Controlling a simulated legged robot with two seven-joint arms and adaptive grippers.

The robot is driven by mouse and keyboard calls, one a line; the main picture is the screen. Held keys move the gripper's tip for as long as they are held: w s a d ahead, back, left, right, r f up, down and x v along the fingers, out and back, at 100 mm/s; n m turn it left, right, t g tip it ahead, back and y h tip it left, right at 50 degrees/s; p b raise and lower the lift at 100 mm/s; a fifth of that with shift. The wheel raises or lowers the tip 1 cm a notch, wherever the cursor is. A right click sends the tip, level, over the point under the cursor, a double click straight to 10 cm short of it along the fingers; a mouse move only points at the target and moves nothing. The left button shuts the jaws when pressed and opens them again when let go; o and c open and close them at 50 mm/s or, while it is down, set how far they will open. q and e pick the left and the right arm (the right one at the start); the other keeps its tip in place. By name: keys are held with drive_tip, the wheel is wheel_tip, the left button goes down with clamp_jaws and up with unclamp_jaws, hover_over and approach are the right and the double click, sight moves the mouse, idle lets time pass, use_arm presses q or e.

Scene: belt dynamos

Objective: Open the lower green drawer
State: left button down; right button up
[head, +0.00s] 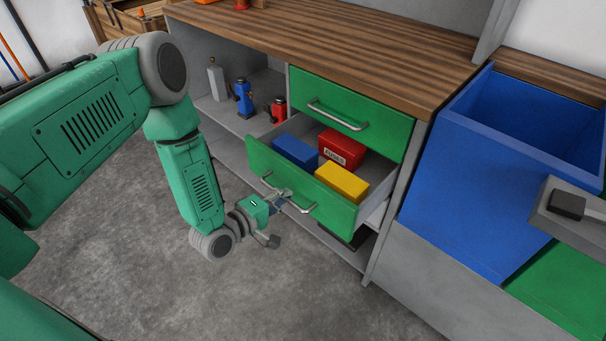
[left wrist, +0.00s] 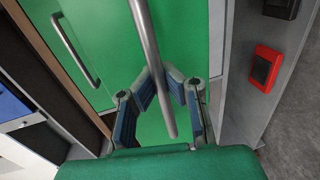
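The lower green drawer (head: 300,188) is pulled out of the cabinet, and its inside shows. It holds a blue box (head: 296,150), a red box (head: 342,149) and a yellow box (head: 341,182). Its metal handle (head: 301,209) runs along the front panel. My right gripper is not in view.
The upper green drawer (head: 350,105) is shut under the wooden worktop (head: 330,40). Open shelves at left hold a grey bottle (head: 217,82), a blue item (head: 243,96) and a red item (head: 278,107). A large blue bin (head: 480,190) stands at right. The floor in front is clear.

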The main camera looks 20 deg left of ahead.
use_arm(q)
drive_tip(key=shift+s+a+f+p, duration=0.15)
drive_tip(key=shift+s+a, duration=0.15)
drive_tip(key=shift+s, duration=0.5)
drive_tip(key=shift+s+a+r+p, duration=0.1)
drive_tip(key=shift+s+a+p, duration=0.15)
drive_tip(key=shift+s, duration=0.6)
drive_tip(key=shift+s+a+f+p, duration=0.1)
drive_tip(key=shift+s+a, duration=0.25)
drive_tip(key=shift+s, duration=0.45)
drive_tip(key=c, duration=1.6)
unclamp_jaws()
drive_tip(key=shift+w, duration=0.1)
drive_tip(key=v, duration=1.2)
drive_tip(key=shift+f, duration=0.1)
